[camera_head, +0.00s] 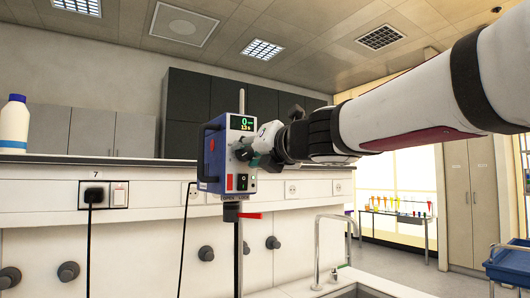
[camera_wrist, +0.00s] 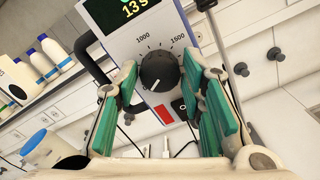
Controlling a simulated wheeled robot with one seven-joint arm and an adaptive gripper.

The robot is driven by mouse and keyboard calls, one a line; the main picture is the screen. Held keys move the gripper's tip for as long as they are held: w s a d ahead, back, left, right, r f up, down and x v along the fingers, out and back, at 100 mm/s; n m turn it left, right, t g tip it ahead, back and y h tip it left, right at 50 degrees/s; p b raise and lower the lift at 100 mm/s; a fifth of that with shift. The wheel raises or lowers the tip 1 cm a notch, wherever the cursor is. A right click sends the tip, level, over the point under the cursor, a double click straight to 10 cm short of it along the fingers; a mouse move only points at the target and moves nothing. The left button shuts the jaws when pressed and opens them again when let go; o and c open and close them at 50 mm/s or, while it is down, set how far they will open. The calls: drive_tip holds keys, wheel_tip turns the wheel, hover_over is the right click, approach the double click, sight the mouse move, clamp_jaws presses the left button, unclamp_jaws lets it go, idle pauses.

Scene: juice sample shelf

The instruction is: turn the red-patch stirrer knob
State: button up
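The stirrer (camera_head: 212,160) is a blue box with a pale front, clamped on a rod. A red patch (camera_head: 230,183) is low on its front, beside a black switch. Its display (camera_head: 242,123) reads 0 and 13s. In the wrist view the black round knob (camera_wrist: 159,72) shows between numbers 1000 and 1500, its white mark pointing down-left. My gripper (camera_wrist: 158,66) is open, with green-padded fingers on both sides of the knob and gaps visible beside it. In the head view my gripper (camera_head: 253,153) is at the stirrer front and hides the knob.
A red lever (camera_head: 250,215) sticks out below the stirrer. A black cable hangs to its left. A faucet (camera_head: 318,250) and sink are at lower right. White bottles (camera_wrist: 40,65) stand on the shelf at left in the wrist view.

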drive_tip(key=shift+o, duration=0.6)
drive_tip(key=v, duration=1.2)
drive_tip(key=shift+d, duration=0.1)
drive_tip(key=s+d+f+m+h+p, duration=0.25)
drive_tip(key=d+f+m+h, duration=0.3)
drive_tip(key=d+m, duration=0.45)
drive_tip(key=s+d+f+m+h+p, duration=0.2)
drive_tip(key=s+d+f+m+h, duration=0.15)
drive_tip(key=d+m+h, duration=0.7)
drive_tip(key=s+a+f+m+g+y+p, duration=0.2)
drive_tip(key=s+f+m+g+y, duration=0.4)
drive_tip(key=s+f+m+g, duration=0.4)
drive_tip(key=s+f+m, duration=0.6)
drive_tip(key=s+f, duration=0.5)
drive_tip(key=s, duration=0.1)
drive_tip(key=shift+a+g+p, duration=0.35)
drive_tip(key=shift+g+p, duration=0.05)
